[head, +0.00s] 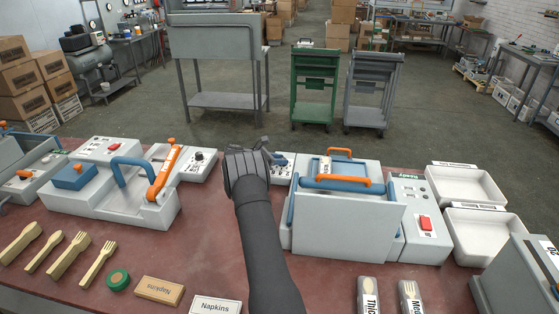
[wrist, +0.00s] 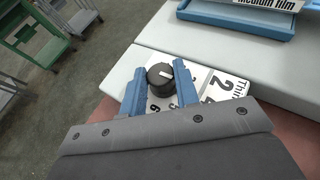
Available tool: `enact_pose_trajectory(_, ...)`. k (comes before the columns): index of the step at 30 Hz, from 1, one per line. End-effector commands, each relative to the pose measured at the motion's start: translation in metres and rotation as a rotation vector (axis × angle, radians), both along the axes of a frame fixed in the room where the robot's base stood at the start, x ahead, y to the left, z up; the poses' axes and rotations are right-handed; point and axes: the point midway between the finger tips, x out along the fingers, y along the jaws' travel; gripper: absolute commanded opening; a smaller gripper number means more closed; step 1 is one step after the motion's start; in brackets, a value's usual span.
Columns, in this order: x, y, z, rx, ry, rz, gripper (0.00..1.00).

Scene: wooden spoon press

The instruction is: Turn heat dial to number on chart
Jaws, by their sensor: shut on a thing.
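The heat dial (wrist: 160,74), a black round knob with a white pointer line, sits on a white panel in the wrist view. My gripper (wrist: 159,90) is shut on the dial, one blue finger at each side. The pointer line faces right and slightly up in that view. The printed numbers around the dial are partly covered, so I cannot tell which one it points at. The chart (wrist: 224,86), a white label reading "Thin" with a 2 and a 4, lies right of the dial, its lower part hidden.
The grey-white press (head: 345,225) with an orange handle (head: 343,181) stands right of my gripper. Another machine (head: 100,199) with its own black knob (head: 198,156) stands left. Wooden cutlery (head: 68,255), a green roll (head: 118,279) and napkin packs (head: 160,291) lie in front.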

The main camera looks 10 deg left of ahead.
Motion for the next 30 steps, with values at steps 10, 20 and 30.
enact_pose_trajectory(10,0.0,0.0,0.001,0.0,-0.002,0.001,0.36)
enact_pose_trajectory(20,0.0,0.0,0.001,0.0,-0.002,0.001,0.5)
enact_pose_trajectory(30,-0.024,0.033,0.018,0.001,-0.002,0.003,0.5)
